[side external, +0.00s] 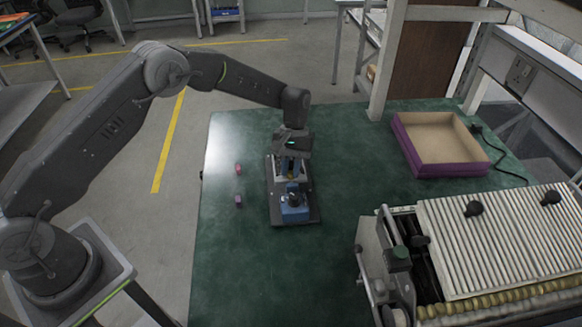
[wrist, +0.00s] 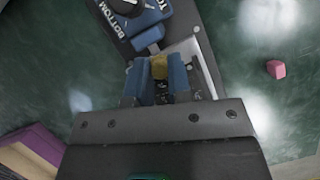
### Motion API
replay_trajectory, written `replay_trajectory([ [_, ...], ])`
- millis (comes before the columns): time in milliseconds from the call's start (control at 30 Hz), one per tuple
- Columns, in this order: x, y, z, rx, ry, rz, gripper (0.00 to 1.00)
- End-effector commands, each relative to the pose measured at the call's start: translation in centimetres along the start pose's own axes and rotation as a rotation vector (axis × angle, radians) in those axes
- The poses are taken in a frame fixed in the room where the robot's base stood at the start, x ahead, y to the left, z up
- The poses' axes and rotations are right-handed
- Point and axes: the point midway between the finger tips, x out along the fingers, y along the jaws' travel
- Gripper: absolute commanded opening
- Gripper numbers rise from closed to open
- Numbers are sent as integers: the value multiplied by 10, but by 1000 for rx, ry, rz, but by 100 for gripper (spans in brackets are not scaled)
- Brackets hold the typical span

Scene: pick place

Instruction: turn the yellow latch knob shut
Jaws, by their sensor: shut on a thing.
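The yellow latch knob (wrist: 159,68) shows in the wrist view between the two blue fingers of my gripper (wrist: 160,78). The fingers are shut on it from both sides, and only its upper part shows. In the side external view my gripper (side external: 290,168) points down over the back part of a dark base plate (side external: 308,212). A blue block-like fixture (side external: 292,209) with a dark round knob stands on the front part of that plate. In the wrist view the blue fixture (wrist: 149,35) carries white lettering, including "BOTTOM". The latch's exact angle cannot be told.
A pink block (side external: 238,169) and a purple block (side external: 238,201) lie left of the plate. A purple-sided open box (side external: 403,143) stands at the back right. A ribbed machine (side external: 490,245) fills the front right. The green table (side external: 255,285) is clear in front of the plate.

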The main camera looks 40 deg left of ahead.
Motion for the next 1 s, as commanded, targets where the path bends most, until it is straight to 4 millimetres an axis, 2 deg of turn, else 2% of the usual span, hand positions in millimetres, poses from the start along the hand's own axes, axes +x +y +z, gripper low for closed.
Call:
replay_trajectory([
  [1000,-1,4,2,853,4,-353,0],
])
